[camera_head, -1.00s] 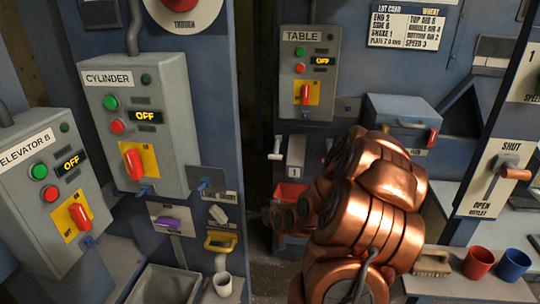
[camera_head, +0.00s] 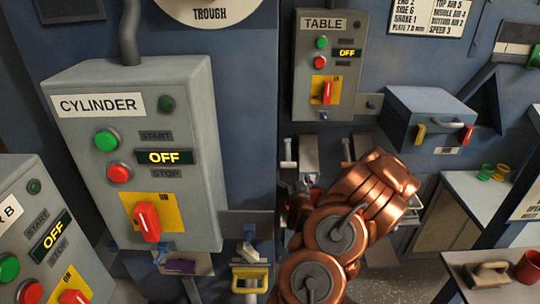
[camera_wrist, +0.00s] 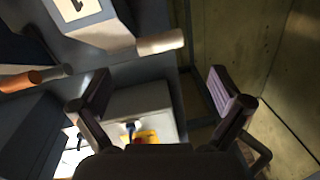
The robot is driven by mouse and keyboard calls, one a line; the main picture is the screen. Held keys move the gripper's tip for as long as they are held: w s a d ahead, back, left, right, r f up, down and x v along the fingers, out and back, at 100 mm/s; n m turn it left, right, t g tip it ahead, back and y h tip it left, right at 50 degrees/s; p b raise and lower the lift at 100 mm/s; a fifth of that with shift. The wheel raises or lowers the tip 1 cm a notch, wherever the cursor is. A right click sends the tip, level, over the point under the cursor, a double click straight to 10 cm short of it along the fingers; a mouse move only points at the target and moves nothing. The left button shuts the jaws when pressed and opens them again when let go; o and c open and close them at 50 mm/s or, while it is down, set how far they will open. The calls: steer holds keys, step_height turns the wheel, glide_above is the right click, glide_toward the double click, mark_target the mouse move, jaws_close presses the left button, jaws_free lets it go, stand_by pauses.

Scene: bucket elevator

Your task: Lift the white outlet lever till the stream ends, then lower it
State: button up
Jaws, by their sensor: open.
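A pale, white-looking lever handle (camera_wrist: 161,42) sticks out to the right from a light plate (camera_wrist: 92,22) in the upper part of the wrist view. I cannot tell for sure that it is the outlet lever. My gripper (camera_wrist: 160,90) is open and empty, its two dark fingers spread wide. The handle is apart from the fingers, above the gap between them in the picture. In the head view my copper arm hides the gripper. A small white handle (camera_head: 288,150) shows left of the arm there. No stream is visible.
A brown handle (camera_wrist: 22,80) lies left in the wrist view. A grey box (camera_wrist: 145,103) shows beyond the fingers. In the head view, the CYLINDER box (camera_head: 130,80) and TABLE box (camera_head: 328,50) read OFF. A blue box (camera_head: 430,112) and a brush (camera_head: 487,278) are at right.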

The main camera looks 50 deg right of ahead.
mark_target(289, 164)
steer(key=shift+w+d+f+b, duration=0.15)
steer(key=shift+w+d+b, duration=0.15)
steer(key=shift+w+b, duration=0.25)
steer(key=shift+w+d+f+b, duration=0.1)
steer(key=shift+w+d+b, duration=0.3)
steer(key=shift+b, duration=0.8)
steer(key=shift+w+d+r+b, duration=0.25)
steer(key=shift+d+b, duration=0.15)
steer(key=shift+b, duration=0.45)
steer(key=shift+r+p+x, duration=0.1)
steer(key=shift+p+x, duration=0.4)
steer(key=shift+x, duration=0.45)
steer(key=shift+r+p+x, duration=0.15)
steer(key=shift+p+x, duration=0.3)
steer(key=shift+x, duration=0.55)
steer(key=shift+w+d+f, duration=0.15)
steer(key=shift+w+d, duration=0.2)
steer(key=shift+d, duration=0.1)
